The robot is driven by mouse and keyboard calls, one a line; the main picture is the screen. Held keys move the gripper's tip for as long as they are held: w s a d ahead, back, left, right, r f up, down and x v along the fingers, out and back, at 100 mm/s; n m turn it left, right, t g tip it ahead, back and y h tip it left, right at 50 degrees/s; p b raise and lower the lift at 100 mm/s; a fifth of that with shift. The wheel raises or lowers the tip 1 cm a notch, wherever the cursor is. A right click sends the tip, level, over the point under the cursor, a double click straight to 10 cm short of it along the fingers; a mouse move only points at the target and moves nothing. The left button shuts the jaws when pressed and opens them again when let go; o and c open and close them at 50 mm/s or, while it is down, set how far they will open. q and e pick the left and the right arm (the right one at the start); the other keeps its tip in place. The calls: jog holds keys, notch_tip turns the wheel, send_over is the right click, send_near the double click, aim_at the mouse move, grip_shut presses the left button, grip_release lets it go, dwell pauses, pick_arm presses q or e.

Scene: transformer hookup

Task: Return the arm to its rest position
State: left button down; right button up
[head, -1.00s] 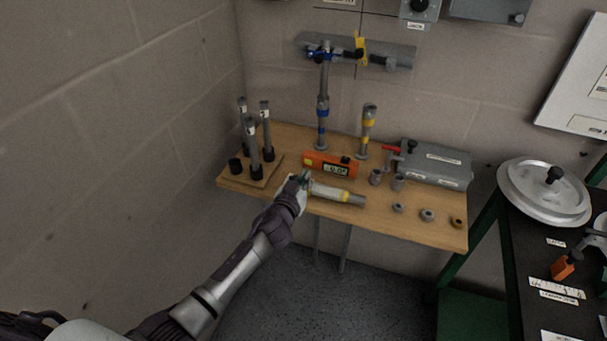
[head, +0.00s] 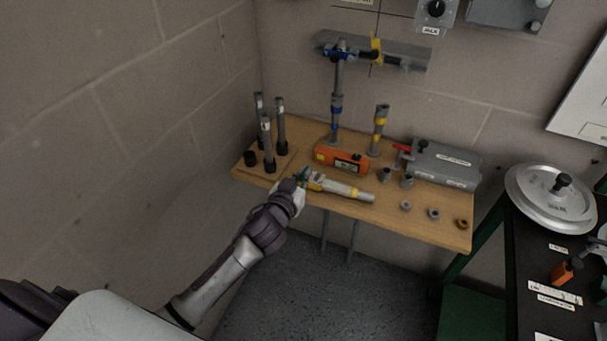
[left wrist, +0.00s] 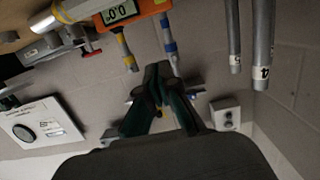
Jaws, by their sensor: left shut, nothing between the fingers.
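My left arm comes in from the lower left in the head view. Its gripper (head: 303,176) is at the front edge of the wooden wall table, close to the left end of a grey tube with a yellow band (head: 345,189). In the left wrist view the gripper's dark green fingers (left wrist: 158,72) come together at the tips with nothing between them. In that view the tube (left wrist: 75,12) shows at the upper left, apart from the fingers. My right gripper is not seen.
A dark bench with a round metal lid (head: 551,197) stands at right. Floor before the table is clear.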

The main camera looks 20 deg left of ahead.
pick_arm(q)
jog(key=shift+s+r, duration=0.15)
jog(key=shift+s, duration=0.15)
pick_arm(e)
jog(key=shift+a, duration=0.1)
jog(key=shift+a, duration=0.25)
pick_arm(q)
jog(key=s+a+f+g, duration=0.1)
jog(key=s+f+g, duration=0.35)
jog(key=f, duration=0.75)
jog(key=s+a+f+m+g, duration=0.1)
jog(key=s+f, duration=0.6)
jog(key=f, duration=0.4)
jog(key=s+a+f+g, duration=0.1)
jog(key=s+f+g, duration=0.35)
jog(key=f, duration=0.75)
jog(key=s+f+g, duration=0.1)
jog(key=s+f, duration=0.4)
jog(key=s, duration=0.6)
jog(key=s+f+g, duration=0.2)
jog(key=s+f, duration=0.3)
jog(key=s, duration=0.7)
jog(key=s+f+m+g, duration=0.1)
jog(key=s+f, duration=0.4)
jog(key=s, duration=0.7)
jog(key=shift+d+f+g+y, duration=0.3)
jog(key=shift+d+g, duration=0.1)
jog(key=shift+g, duration=0.2)
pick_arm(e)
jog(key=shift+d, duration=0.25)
